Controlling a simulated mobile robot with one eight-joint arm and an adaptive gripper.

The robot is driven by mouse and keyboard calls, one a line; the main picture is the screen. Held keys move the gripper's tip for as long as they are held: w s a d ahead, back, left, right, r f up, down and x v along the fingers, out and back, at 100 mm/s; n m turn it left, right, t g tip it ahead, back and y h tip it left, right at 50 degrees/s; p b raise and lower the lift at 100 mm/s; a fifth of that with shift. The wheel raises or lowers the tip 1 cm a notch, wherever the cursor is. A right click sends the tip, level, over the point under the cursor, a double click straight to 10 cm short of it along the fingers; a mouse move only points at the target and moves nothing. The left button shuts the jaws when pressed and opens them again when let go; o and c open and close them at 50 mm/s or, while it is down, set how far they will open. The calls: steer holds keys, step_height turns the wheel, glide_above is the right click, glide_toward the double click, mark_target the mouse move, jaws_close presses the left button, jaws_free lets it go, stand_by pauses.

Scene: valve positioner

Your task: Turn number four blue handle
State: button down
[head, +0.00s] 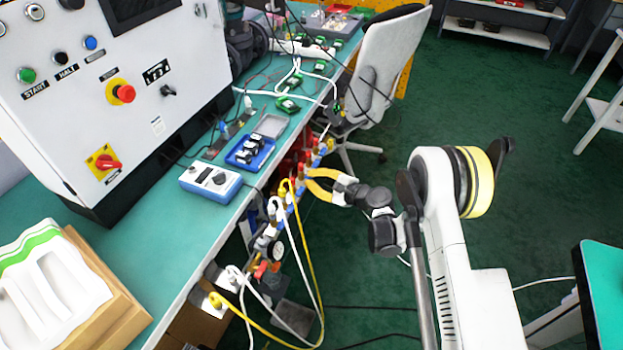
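A row of small valves (288,198) with blue, red and orange parts runs along the front edge of the green bench. Blue pieces show between the fittings, but they are too small for me to read any number or pick out number four. My gripper (307,178) has yellow fingers and reaches in from the right at the upper middle of the row. Its fingers are spread apart, with their tips close to the valves. I cannot tell whether they touch a handle, and nothing is clearly held between them.
Yellow and white hoses (319,300) hang in loops below the row. A pressure gauge (277,250) sits on its lower part. A blue-white meter (210,182) and a blue tray (249,150) lie on the bench. An office chair (388,68) stands behind the gripper.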

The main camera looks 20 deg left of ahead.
steer(key=m+g, duration=0.2)
steer(key=m, duration=0.1)
steer(key=shift+w, duration=0.15)
steer(key=m+g, duration=0.2)
steer(key=m, duration=0.1)
steer(key=shift+r+m, duration=0.1)
steer(key=shift+m, duration=0.2)
steer(key=shift+g, duration=0.3)
stand_by(0.3)
steer(key=c, duration=1.5)
jaws_free()
steer(key=shift+c, duration=0.2)
steer(key=shift+d, duration=0.1)
steer(key=v, duration=1.1)
steer(key=shift+d+r, duration=0.3)
steer(key=shift+r, duration=0.1)
